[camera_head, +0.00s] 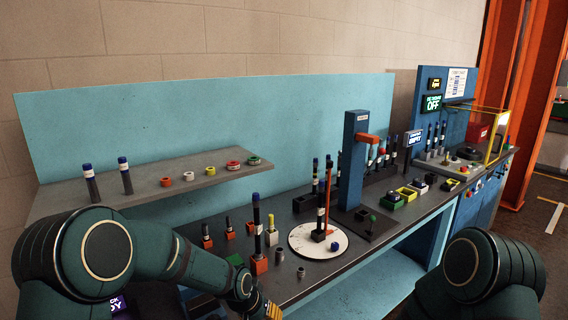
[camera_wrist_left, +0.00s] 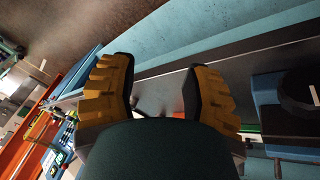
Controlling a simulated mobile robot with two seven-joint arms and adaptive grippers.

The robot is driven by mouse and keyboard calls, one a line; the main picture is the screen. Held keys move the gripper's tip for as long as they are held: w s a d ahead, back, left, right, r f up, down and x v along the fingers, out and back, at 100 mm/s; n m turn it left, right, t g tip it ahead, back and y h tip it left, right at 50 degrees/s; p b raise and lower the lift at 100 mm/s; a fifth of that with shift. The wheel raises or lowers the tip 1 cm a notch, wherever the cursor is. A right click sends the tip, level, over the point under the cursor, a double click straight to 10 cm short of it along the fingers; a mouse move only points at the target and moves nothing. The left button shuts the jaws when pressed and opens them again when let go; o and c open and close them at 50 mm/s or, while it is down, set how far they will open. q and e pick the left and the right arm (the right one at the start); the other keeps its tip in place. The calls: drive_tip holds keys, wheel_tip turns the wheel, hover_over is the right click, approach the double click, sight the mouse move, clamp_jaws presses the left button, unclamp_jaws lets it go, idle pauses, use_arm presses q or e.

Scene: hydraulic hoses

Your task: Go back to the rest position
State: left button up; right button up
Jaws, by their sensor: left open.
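My left arm comes in from the left in the head view and bends down at the bench's front edge. Its wrist shows near the bottom, and the gripper is mostly cut off by the picture's lower edge. In the left wrist view my left gripper (camera_wrist_left: 160,88) is open, its two orange-and-black fingers wide apart with nothing between them. My right arm (camera_head: 490,270) shows only as a dark shoulder part at the lower right, and its gripper is out of view.
The dark workbench (camera_head: 290,290) holds several hose pieces and fittings, a white round plate (camera_head: 302,240) and a blue press (camera_head: 355,150). A grey shelf (camera_head: 130,205) carries two hoses and several coloured rings. A control panel (camera_head: 445,100) stands at the far right.

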use_arm(q)
drive_tip(key=s+a+f+n, duration=0.1)
drive_tip(key=s+a+f, duration=0.1)
drive_tip(key=s+f, duration=0.5)
drive_tip(key=s+a+f+n+g, duration=0.1)
drive_tip(key=s+f, duration=0.6)
drive_tip(key=s, duration=0.8)
drive_tip(key=shift+s+a+f+n, duration=0.3)
drive_tip(key=shift+a+f+n, duration=0.05)
drive_tip(key=shift+a+n, duration=0.5)
use_arm(e)
drive_tip(key=s+d+n, duration=0.1)
drive_tip(key=n, duration=0.3)
drive_tip(key=s+d+f+n+t+h, duration=0.1)
drive_tip(key=s+n, duration=0.1)
drive_tip(key=n, duration=0.2)
drive_tip(key=s+d+f+n+t+h, duration=0.1)
drive_tip(key=n, duration=0.4)
drive_tip(key=shift+s+f, duration=0.1)
drive_tip(key=shift+s, duration=0.2)
